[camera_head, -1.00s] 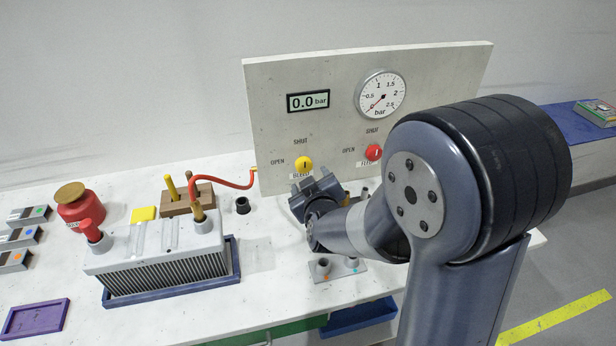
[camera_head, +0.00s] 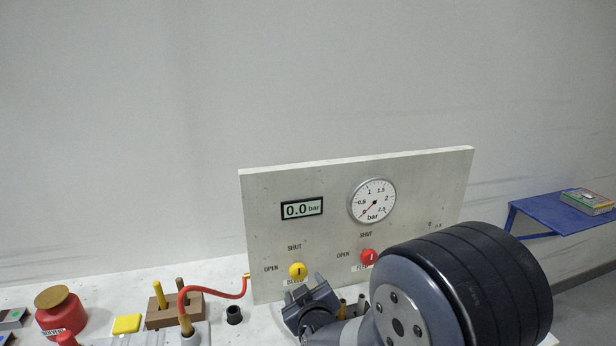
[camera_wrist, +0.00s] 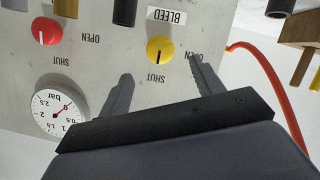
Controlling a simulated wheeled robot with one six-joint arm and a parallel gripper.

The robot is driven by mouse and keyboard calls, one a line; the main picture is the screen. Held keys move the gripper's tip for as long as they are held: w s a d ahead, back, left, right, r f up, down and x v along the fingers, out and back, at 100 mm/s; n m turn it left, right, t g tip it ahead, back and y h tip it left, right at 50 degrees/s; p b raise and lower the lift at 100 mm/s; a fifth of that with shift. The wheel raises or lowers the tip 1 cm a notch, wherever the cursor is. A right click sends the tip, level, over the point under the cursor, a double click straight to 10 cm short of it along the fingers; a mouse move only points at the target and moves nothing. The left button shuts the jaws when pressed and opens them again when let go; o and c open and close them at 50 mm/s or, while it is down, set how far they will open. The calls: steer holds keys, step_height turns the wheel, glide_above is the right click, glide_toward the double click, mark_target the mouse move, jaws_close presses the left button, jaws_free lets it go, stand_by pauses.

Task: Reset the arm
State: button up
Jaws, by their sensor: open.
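My gripper (camera_head: 306,296) is open in front of the lower part of the upright panel (camera_head: 340,232). In the wrist view its two fingers (camera_wrist: 158,82) stand apart, with the yellow bleed knob (camera_wrist: 160,50) showing between and beyond them. Nothing is held between the fingers. In the head view the yellow knob (camera_head: 298,271) is just above the gripper, and whether they touch cannot be told. My arm covers the lower right of the panel and part of the bench.
A red knob (camera_head: 367,257) sits right of the yellow one. The display (camera_head: 302,209) reads 0.0 bar, beside a dial gauge (camera_head: 373,201). A red hose (camera_head: 222,294) runs to the panel's left edge. A red solvent can (camera_head: 62,313) and wooden block (camera_head: 172,309) stand left.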

mark_target(299, 275)
steer(key=p+x, duration=0.1)
steer(key=x, duration=0.7)
steer(key=shift+d, duration=0.1)
steer(key=shift+r+p, duration=0.1)
steer(key=shift+p, duration=0.25)
steer(key=shift+b, duration=0.4)
